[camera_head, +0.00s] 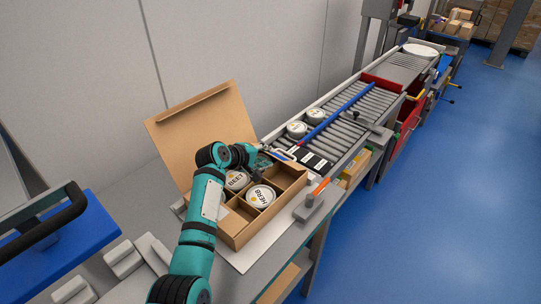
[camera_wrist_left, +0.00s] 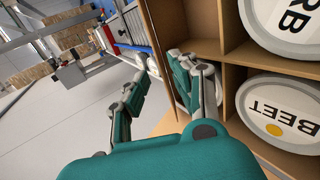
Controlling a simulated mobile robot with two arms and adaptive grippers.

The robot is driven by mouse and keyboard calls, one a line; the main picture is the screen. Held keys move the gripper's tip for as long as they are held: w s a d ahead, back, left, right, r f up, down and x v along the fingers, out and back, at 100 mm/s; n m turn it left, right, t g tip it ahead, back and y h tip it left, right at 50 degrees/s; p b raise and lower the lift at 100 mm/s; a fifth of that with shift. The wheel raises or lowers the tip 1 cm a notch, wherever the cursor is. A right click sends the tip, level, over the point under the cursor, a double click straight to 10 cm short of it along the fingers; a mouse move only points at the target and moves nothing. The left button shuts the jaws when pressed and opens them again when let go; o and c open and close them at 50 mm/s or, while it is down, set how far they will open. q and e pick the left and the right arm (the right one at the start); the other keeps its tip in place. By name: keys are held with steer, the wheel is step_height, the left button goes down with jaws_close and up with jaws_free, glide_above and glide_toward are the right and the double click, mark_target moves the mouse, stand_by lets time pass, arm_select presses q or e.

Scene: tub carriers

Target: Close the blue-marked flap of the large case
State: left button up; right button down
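The large case (camera_head: 235,231) is a brown cardboard box with divided compartments on the bench. Its big lid flap (camera_head: 200,122) stands open, leaning back at the far left. I cannot make out a blue mark on it. A BEET tub (camera_head: 236,179) and a HERB tub (camera_head: 261,196) sit in compartments; both also show in the left wrist view, BEET (camera_wrist_left: 283,110) and HERB (camera_wrist_left: 285,22). My left gripper (camera_head: 262,163) is at the case's back right edge. In the wrist view its fingers (camera_wrist_left: 158,88) are apart, one beside a compartment and one outside the wall. My right gripper is not in view.
A roller conveyor (camera_head: 345,118) runs away behind the case, with grey tubs (camera_head: 297,129) and a blue bar (camera_head: 340,110) on it. The floor at right is clear.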

mark_target(277, 156)
arm_select(q)
steer(key=shift+x, duration=1.55)
jaws_close()
